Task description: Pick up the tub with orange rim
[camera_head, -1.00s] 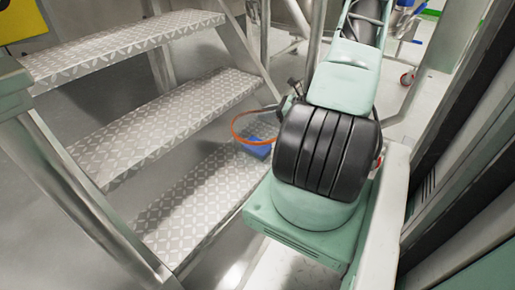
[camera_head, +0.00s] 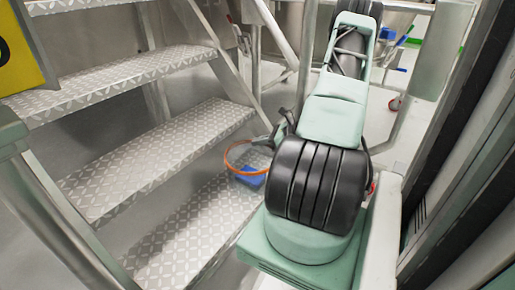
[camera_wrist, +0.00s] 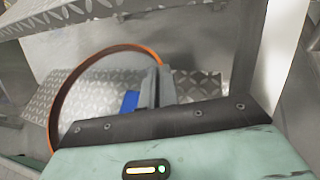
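The tub with orange rim (camera_head: 225,158) is at the lowest visible metal step in the head view. Its wall looks clear, and something blue (camera_head: 252,177) shows through or inside it. In the wrist view the orange rim (camera_wrist: 66,88) curves from the lower left up to my fingers. My gripper (camera_wrist: 155,88) is at the rim's right side, its two grey fingers close together with the rim running into them. It looks shut on the rim. In the head view my gripper (camera_head: 271,138) is partly hidden by my arm. I cannot tell whether the tub touches the step.
Metal stairs with patterned treads (camera_head: 155,150) fill the left, with a slanted side rail (camera_head: 70,220) in front. Metal posts and pipes (camera_head: 275,35) stand behind. A dark panelled wall (camera_head: 465,130) is close on the right. A yellow sign (camera_head: 15,45) is at upper left.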

